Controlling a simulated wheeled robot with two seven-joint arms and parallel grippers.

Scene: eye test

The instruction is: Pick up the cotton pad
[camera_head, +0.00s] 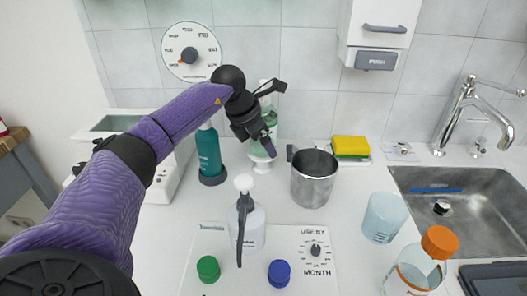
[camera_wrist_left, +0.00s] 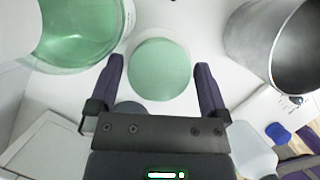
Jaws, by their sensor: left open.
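In the head view my left gripper (camera_head: 269,120) is over the counter behind the white pump bottle (camera_head: 246,228). There the gripper partly covers the green items behind it, so the disc is hard to make out. My right gripper is not in view.
A green glass-like container (camera_wrist_left: 75,32) stands close beside the disc, left in the wrist view. A metal cup (camera_head: 315,180) stands to the right, a teal bottle (camera_head: 208,152) to the left. A yellow sponge (camera_head: 351,145) and a sink (camera_head: 455,190) are farther right.

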